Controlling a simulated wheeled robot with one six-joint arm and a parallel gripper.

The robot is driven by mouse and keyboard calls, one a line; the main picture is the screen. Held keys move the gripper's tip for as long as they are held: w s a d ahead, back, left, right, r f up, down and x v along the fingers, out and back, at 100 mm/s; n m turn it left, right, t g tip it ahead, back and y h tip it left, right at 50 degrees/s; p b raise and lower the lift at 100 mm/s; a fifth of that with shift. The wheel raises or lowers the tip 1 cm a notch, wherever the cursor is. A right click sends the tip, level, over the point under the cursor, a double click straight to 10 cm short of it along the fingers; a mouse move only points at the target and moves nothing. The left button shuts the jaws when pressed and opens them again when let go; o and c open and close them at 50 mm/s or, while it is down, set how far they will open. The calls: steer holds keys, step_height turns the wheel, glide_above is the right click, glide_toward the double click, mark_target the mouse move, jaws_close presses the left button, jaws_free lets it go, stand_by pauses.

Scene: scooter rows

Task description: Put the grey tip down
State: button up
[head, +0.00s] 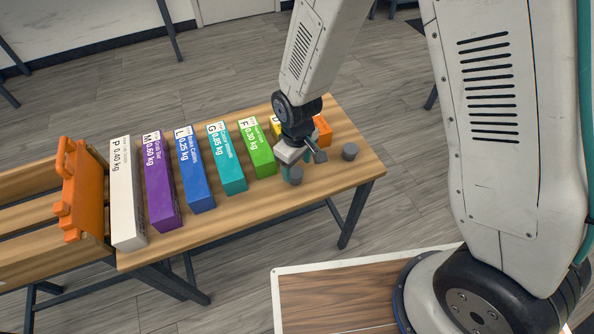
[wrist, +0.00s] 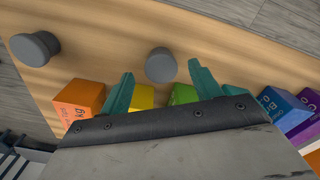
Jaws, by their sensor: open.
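Two grey tips stand on the wooden table. One grey tip (head: 293,175) is near the table's front edge, right by my gripper (head: 298,165). In the wrist view this tip (wrist: 161,65) lies in the gap between the two teal fingers of my gripper (wrist: 162,80), near the fingertips. The fingers are apart, with space on both sides of the tip, and do not appear to grip it. The other grey tip (head: 349,152) stands apart to the right; it shows at the upper left of the wrist view (wrist: 35,48).
A row of labelled boxes stands behind and left of my gripper: green (head: 257,148), teal (head: 227,172), blue (head: 194,170), purple (head: 161,182), white (head: 127,193). An orange box (head: 323,130) is at the right end. An orange piece (head: 82,190) stands far left. The table's right front is mostly clear.

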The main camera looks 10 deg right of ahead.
mark_target(297, 173)
steer(key=s+d+r+m, duration=0.1)
steer(key=d+r, duration=0.2)
steer(key=r, duration=0.5)
steer(key=d+r+m, duration=0.1)
steer(key=d+r, duration=0.2)
steer(key=r, duration=0.6)
steer(key=s+d+r+m, duration=0.3)
steer(key=s+d+r, duration=0.4)
steer(key=s+r, duration=0.1)
steer(key=s+d+r+m+t, duration=0.1)
steer(key=s+d+r+m, duration=0.2)
steer(key=s+d+r, duration=0.4)
steer(key=s, duration=0.3)
steer(key=shift+s+d+r+m, duration=0.3)
steer(key=shift+s+d+r, duration=0.05)
steer(key=shift+s+d, duration=0.05)
steer(key=shift+o, duration=0.6)
